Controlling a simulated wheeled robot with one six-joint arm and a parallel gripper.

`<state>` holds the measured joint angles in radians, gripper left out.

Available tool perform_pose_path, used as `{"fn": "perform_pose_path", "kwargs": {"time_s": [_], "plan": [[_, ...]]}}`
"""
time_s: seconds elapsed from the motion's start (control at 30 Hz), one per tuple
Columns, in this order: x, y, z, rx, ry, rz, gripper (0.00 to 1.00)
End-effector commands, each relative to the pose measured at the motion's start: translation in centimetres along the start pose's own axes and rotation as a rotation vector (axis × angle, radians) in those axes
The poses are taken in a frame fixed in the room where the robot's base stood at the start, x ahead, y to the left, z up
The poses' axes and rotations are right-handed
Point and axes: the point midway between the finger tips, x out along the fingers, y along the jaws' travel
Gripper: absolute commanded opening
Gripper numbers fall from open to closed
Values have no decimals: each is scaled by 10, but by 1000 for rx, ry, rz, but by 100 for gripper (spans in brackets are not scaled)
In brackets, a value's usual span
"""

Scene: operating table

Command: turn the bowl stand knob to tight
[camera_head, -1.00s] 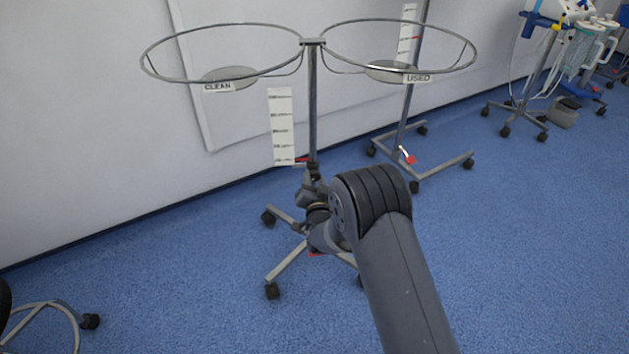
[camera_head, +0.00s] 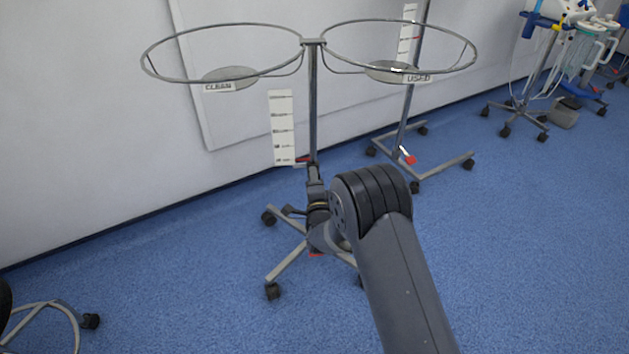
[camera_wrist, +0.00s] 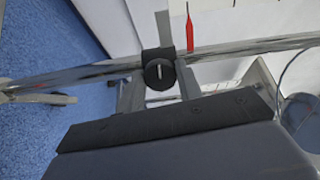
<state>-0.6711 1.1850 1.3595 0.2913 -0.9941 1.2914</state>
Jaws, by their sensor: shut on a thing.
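The bowl stand has a thin upright metal pole (camera_head: 313,110), which carries two wire rings at its top. In the wrist view the pole (camera_wrist: 85,75) runs across the picture. A black collar with a round black knob (camera_wrist: 159,75) sits on it, and a short pale line on the knob's face points up and down in that picture. My gripper (camera_wrist: 160,88) has its two fingers on either side of the knob, shut on it. In the head view my gripper (camera_head: 314,174) is at the pole just below the red pointer, and the knob is hidden there.
Rings marked CLEAN (camera_head: 218,87) and USED (camera_head: 418,78) hang above. A white scale card (camera_head: 282,128) and a red pointer (camera_wrist: 189,32) are beside the pole. The wheeled base (camera_head: 288,268) stands below. Another wheeled stand (camera_head: 403,140) is behind right; the wall is close behind.

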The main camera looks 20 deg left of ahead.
Motion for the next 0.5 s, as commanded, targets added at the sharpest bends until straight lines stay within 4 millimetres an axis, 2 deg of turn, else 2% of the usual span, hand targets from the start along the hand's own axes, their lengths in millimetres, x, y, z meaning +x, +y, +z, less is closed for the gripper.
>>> {"fn": "perform_pose_path", "kwargs": {"time_s": [0.5], "plan": [[0, 1, 0, 489, 1, 2, 11]]}}
